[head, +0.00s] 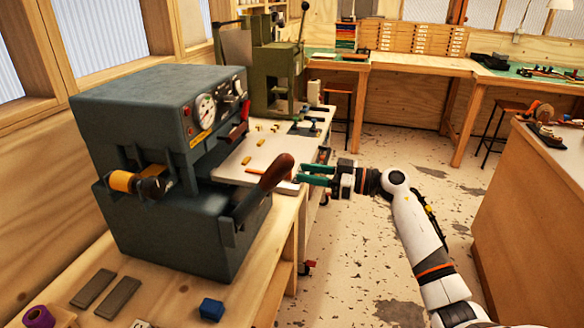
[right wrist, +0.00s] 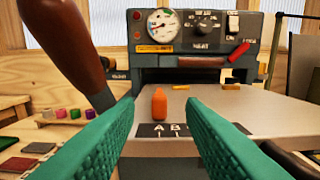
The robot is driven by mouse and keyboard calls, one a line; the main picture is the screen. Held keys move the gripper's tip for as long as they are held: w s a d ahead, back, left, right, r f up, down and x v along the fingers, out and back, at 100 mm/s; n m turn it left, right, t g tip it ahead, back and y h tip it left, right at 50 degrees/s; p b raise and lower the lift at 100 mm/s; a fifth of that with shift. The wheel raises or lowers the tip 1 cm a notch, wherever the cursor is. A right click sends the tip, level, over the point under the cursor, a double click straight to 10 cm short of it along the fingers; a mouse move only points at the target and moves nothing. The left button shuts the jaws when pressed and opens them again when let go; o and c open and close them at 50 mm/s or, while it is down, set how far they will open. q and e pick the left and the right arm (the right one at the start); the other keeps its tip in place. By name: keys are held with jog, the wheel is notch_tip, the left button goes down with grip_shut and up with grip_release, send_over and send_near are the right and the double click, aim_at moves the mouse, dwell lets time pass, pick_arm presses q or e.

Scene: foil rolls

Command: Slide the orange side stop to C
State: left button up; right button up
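The orange side stop (right wrist: 159,104) is a small upright peg on the pale plate (right wrist: 262,107), seen in the right wrist view. It stands just behind the letter A on a dark label strip (right wrist: 148,131). The letter B shows to its right; no C shows, and my right finger covers part of that side. My right gripper (head: 302,175) is open at the plate's front edge in the head view. In the right wrist view its green fingers lie either side of the stop, with gaps. My left gripper is not in view.
A grey heat press (head: 150,120) with a gauge stands behind the plate. Its brown-handled lever (head: 276,172) rises close to my right gripper's left. The floor to the right is open.

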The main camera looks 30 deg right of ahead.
aim_at(294, 180)
jog(key=shift+x, duration=2.1)
jog(key=shift+c, duration=0.4)
grip_shut()
